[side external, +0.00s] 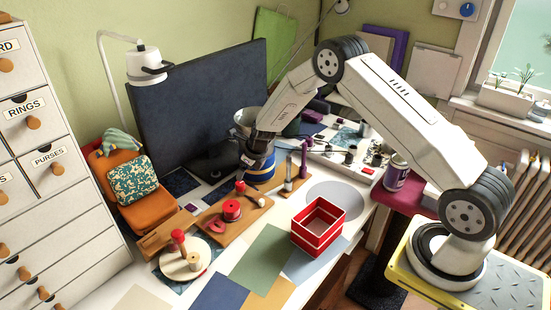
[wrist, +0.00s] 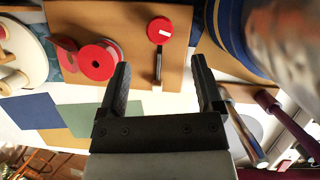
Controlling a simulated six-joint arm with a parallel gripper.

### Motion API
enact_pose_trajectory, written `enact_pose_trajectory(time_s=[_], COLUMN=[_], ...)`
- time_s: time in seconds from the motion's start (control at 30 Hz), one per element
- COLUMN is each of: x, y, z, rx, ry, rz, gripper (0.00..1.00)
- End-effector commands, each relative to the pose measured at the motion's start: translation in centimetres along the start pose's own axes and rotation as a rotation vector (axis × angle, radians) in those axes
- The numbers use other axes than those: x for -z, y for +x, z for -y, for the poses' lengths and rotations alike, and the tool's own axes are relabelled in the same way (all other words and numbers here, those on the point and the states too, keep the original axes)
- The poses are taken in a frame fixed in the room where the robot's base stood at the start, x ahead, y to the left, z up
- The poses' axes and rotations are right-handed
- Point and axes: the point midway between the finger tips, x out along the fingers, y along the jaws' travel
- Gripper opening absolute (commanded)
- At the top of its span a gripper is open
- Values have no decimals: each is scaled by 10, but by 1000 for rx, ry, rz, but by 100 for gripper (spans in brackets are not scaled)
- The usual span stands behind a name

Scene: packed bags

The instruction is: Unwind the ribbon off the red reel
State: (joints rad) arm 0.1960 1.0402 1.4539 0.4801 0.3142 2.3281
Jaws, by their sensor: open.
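The red reel (side external: 231,210) sits on a wooden board on the desk. My gripper (side external: 246,163) is above the back of the board, open and empty. In the wrist view the gripper's fingers (wrist: 160,66) stand apart, with the reel to the left of them. A red-knobbed handle (wrist: 160,32) lies ahead of the gap between them.
A blue-banded pot (side external: 262,168) stands close behind my gripper. Upright tools (side external: 303,160) stand to the right. A red box (side external: 318,225) is at the front right. A round pale board (side external: 196,258) with red pegs is at the front left. Flat coloured sheets (side external: 258,258) cover the front.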

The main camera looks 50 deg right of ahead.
Motion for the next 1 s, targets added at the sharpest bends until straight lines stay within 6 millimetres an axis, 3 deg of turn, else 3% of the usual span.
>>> enact_pose_trajectory(time_s=[0.63,1.0], x=[0,0], y=[58,72], z=[-1,-1], rx=[-1,-1], ry=[-3,-2], rz=[0,0], gripper=[84,84])
